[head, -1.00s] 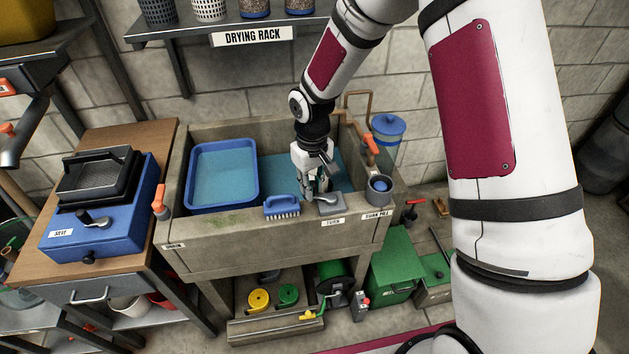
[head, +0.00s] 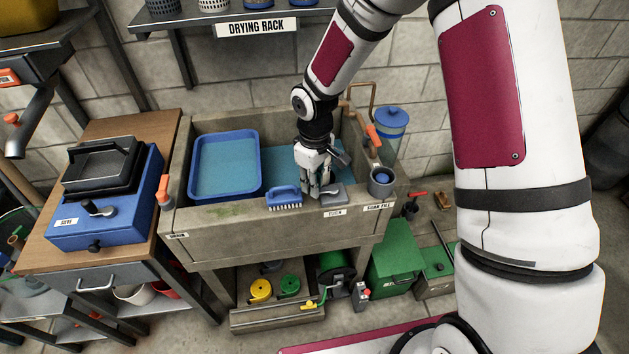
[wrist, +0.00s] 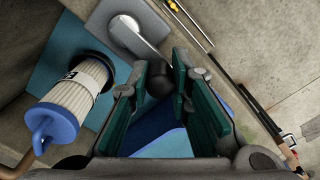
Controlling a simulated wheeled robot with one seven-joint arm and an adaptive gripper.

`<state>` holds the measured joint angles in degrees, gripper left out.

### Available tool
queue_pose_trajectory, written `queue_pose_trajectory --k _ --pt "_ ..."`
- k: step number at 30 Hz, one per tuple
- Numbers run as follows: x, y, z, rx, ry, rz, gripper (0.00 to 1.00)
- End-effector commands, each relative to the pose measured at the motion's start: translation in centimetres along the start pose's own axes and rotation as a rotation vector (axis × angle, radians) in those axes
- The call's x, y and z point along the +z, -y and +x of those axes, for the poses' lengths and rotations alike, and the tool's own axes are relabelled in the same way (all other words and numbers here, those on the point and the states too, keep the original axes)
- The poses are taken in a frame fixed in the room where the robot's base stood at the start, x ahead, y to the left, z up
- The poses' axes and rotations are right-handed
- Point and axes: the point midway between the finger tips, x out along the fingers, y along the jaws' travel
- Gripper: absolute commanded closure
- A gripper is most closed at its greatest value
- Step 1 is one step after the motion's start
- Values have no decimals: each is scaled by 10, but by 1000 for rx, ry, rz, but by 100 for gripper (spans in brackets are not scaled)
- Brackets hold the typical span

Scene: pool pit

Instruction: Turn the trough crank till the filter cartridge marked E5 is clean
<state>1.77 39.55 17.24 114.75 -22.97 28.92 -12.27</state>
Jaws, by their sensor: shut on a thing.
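The trough crank (wrist: 142,48) shows in the wrist view as a grey arm on a pale round hub and grey plate, with a dark knob (wrist: 160,83) at its end. My gripper (head: 317,191) is shut on this knob; its green-padded fingers (wrist: 164,92) stand on both sides of it. In the head view the crank's base (head: 334,195) sits on the trough's front rim above a TURN label. The filter cartridge (wrist: 78,92), pale and pleated with a blue looped cap, lies at the left of the wrist view. Only part of its dark marking shows. My gripper hides it in the head view.
A blue tub (head: 224,168) fills the left of the stone trough (head: 285,230). A blue brush (head: 284,197) lies on the front rim left of my gripper. A grey cup (head: 382,181) and an orange-handled lever (head: 374,137) stand at the right.

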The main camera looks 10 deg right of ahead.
Motion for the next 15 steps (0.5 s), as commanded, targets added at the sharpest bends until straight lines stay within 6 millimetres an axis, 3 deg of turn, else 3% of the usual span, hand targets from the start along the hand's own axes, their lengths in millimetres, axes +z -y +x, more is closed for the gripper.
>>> queue_pose_trajectory --k 5,6,8,15 --pt "0 1 0 -1 0 0 100" --pt "0 1 0 -1 0 0 75" --pt "0 1 0 -1 0 0 61" --pt "0 0 0 0 0 1 60"
